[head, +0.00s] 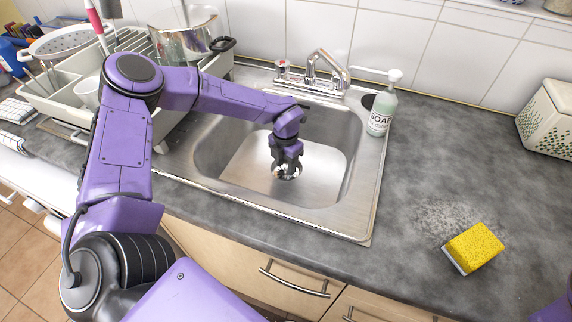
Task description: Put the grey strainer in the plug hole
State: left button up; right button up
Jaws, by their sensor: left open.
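My left gripper (284,168) points down into the steel sink basin (239,172), with its fingers open. It is directly over the round plug hole (287,174) and hides part of it. Something dark and metallic shows around and between the fingertips there. I cannot tell whether it is the grey strainer or only the rim of the hole, nor how the strainer sits. My right gripper is not in view.
A tap (325,72) stands behind the basin. A soap bottle (381,110) stands at the sink's back right corner, beside a dark disc (367,101). A dish rack (62,105) is at the left.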

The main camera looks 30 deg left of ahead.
aim_at(286, 169)
pick_arm(q)
notch_tip(286, 169, up, 11)
jog(key=shift+s, duration=0.15)
jog(key=shift+r, duration=0.15)
